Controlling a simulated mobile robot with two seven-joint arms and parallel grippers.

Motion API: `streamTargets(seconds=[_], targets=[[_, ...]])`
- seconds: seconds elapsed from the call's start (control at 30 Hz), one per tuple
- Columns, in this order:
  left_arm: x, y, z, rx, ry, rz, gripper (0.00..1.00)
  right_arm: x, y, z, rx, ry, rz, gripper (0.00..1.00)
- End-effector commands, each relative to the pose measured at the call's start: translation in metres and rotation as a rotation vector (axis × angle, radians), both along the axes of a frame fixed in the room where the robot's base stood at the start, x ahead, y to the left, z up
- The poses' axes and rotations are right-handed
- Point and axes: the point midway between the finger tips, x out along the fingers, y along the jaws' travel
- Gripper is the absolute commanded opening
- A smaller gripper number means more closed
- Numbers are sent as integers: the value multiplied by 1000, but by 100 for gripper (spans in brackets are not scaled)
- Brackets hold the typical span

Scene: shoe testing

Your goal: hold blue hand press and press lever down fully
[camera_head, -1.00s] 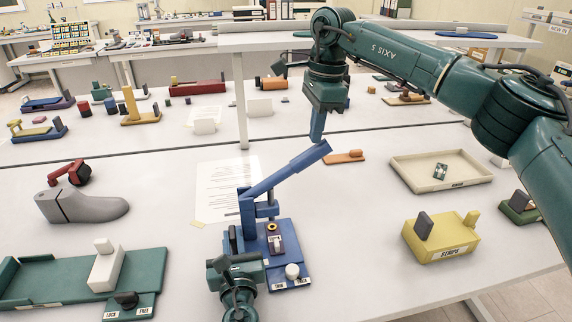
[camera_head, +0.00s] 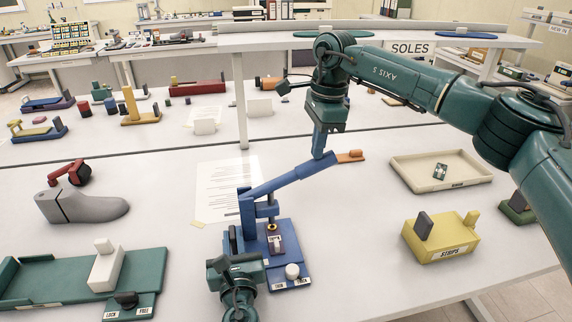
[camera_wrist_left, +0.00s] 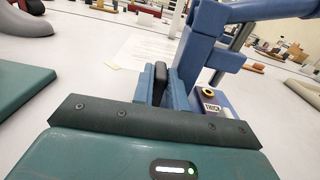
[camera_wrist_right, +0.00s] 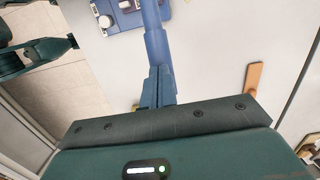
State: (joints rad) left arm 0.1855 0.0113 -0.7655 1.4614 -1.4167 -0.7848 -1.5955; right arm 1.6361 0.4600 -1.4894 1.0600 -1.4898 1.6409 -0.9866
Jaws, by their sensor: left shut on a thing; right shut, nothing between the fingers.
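The blue hand press (camera_head: 285,235) stands on the table in the middle of the head view. Its blue lever (camera_head: 285,179) slopes up to the right from the post. My left gripper (camera_head: 233,243) is at the press's left side, shut on the dark upright grip (camera_wrist_left: 161,84) there. My right gripper (camera_head: 319,146) is shut and empty, fingers pointing down, with its tips at the upper end of the lever, seemingly touching it. The right wrist view also shows the closed fingers (camera_wrist_right: 158,88) against the lever (camera_wrist_right: 157,45). A small block marked THICK (camera_wrist_left: 210,98) sits on the press base.
A grey shoe last (camera_head: 82,206) and a green fixture (camera_head: 60,278) lie to the left. A yellow STRIPS block (camera_head: 440,238) and a cream tray (camera_head: 440,172) stand to the right. An orange piece (camera_head: 349,156) lies behind the lever's end. Table between press and STRIPS block is clear.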

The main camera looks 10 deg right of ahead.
Motion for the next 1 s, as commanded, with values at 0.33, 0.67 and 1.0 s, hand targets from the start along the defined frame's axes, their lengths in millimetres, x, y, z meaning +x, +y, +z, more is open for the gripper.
streamTargets(seconds=[0.33,0.67,1.0], targets=[[0,0,1,0,-2,-1,0,0,-6,-27,-1,4,-1,0],[0,-1,1,-1,-2,-2,0,-1,-11,-49,-1,4,0,0],[0,-1,1,-1,-2,-2,0,0,-9,-38,0,1,1,0]])
